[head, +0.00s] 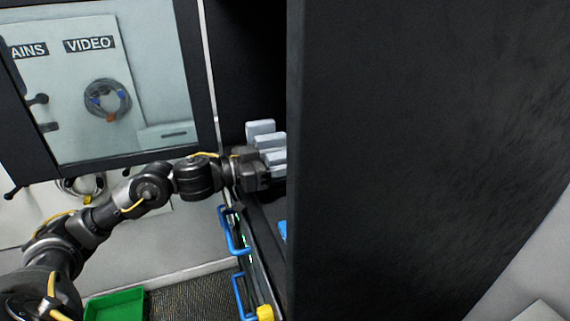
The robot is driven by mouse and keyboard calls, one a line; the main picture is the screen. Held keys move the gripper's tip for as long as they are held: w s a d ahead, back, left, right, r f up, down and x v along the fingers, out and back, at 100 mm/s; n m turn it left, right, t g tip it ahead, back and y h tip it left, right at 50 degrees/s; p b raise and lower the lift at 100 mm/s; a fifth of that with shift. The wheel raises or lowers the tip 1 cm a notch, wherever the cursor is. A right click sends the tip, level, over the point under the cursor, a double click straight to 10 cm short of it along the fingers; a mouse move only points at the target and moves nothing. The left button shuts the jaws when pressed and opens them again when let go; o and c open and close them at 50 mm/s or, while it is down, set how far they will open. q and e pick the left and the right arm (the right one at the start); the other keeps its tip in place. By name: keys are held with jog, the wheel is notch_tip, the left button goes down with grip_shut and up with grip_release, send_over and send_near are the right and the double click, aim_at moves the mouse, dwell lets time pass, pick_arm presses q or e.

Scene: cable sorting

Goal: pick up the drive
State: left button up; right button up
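My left gripper (262,170) reaches into the cabinet opening just below and beside the nearest block. My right gripper is not in view.
The black panel (420,150) fills the right half and hides what lies behind it. Blue handles (236,240) and a yellow piece (265,312) are below my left gripper. A green tray (115,306) is at bottom left. A glazed door (110,80) shows a coiled cable (107,100) at upper left.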

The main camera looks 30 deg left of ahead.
pick_arm(q)
jog(key=shift+w+d, duration=0.1)
jog(key=shift+d, duration=0.05)
grip_shut()
jog(key=shift+r, duration=0.15)
